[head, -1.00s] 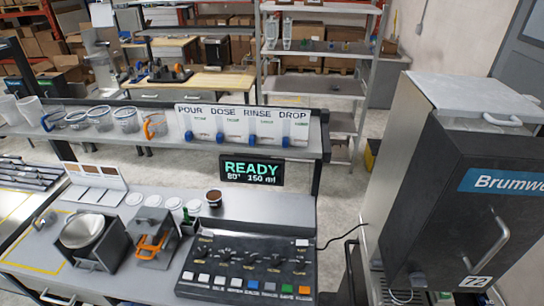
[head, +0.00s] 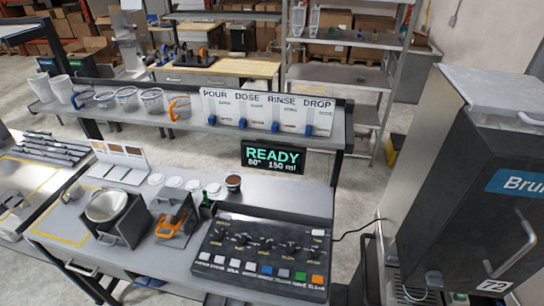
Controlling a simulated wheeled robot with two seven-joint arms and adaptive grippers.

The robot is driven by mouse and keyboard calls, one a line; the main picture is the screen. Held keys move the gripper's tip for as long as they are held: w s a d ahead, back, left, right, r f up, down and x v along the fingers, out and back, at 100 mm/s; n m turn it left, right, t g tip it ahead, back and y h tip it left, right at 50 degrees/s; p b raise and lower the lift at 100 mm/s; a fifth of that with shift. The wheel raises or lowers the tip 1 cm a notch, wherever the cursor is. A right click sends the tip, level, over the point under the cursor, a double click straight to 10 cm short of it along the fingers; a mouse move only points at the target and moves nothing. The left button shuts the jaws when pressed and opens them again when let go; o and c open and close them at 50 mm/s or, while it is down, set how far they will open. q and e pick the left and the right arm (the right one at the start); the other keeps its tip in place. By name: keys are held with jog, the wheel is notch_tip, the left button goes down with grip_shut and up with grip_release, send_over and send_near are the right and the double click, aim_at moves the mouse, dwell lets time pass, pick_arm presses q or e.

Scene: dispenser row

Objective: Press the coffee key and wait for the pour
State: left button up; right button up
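A dark control panel (head: 228,240) lies on the near bench. It has a row of small knobs and, along its front edge, several white keys (head: 234,263), a blue key (head: 266,269), a grey key (head: 283,272), a green key (head: 300,276) and an orange key (head: 317,280). Their labels are too small to read surely, so I cannot tell which is coffee. A display (head: 273,157) above the bench reads READY, 80°, 150 ml. A large dark machine (head: 490,170) lettered "Bru", cut by the edge, stands at right. Neither gripper shows.
A shelf (head: 190,120) behind the bench holds several cups and dispensers under POUR, DOSE, RINSE, DROP. A steel pot (head: 106,206), an orange-handled holder (head: 174,215), several white lids (head: 174,182) and a brown-topped cup (head: 233,181) stand left of and behind the panel. A cable runs right from the panel.

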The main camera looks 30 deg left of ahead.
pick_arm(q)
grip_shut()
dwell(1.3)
